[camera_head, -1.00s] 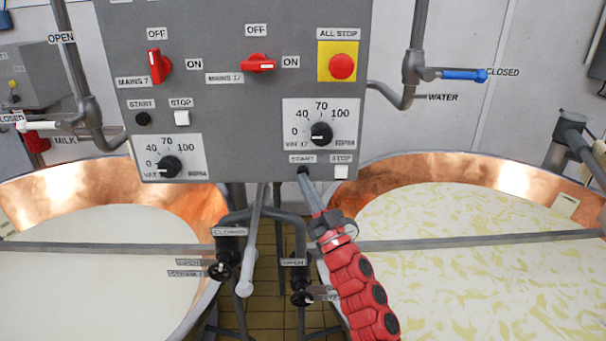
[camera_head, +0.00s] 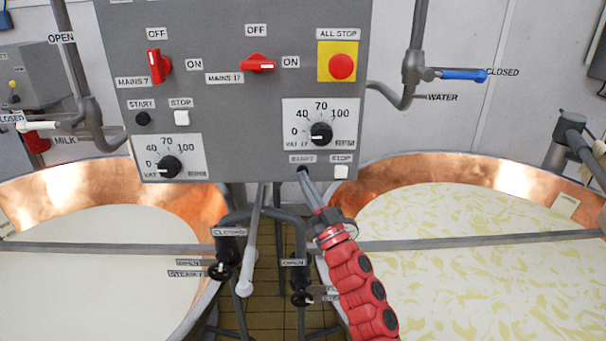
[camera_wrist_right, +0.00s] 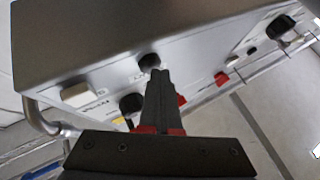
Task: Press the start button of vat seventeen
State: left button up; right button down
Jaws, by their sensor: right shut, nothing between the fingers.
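The grey control panel (camera_head: 240,120) hangs between the two vats. The start button of vat 17 is the small dark button (camera_head: 303,169) under its START label at the panel's lower right, mostly hidden by my fingertips. My right gripper (camera_head: 304,177) is shut and empty, its tips at this button. In the right wrist view the closed fingers (camera_wrist_right: 158,76) reach up to the round black button (camera_wrist_right: 149,61); they touch or nearly touch it, and whether it is pressed in cannot be told. The white stop button (camera_head: 341,172) is just right of it. My left gripper is out of view.
The vat 17 speed dial (camera_head: 321,134) sits just above, pointing near 0. The mains 17 switch (camera_head: 258,65) points toward ON. The red all stop button (camera_head: 341,66) is at the upper right. Pipes and valves (camera_head: 300,298) hang below; copper vats (camera_head: 500,178) stand on both sides.

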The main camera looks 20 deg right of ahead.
jog(key=shift+s+a, duration=0.25)
jog(key=shift+s, duration=0.6)
jog(key=shift+s, duration=0.1)
jog(key=s, duration=0.2)
jog(key=s+a+p, duration=0.1)
jog(key=s, duration=0.1)
jog(key=shift+s+a, duration=0.15)
jog(key=shift+s, duration=0.15)
jog(key=shift+f, duration=0.1)
dwell(0.3)
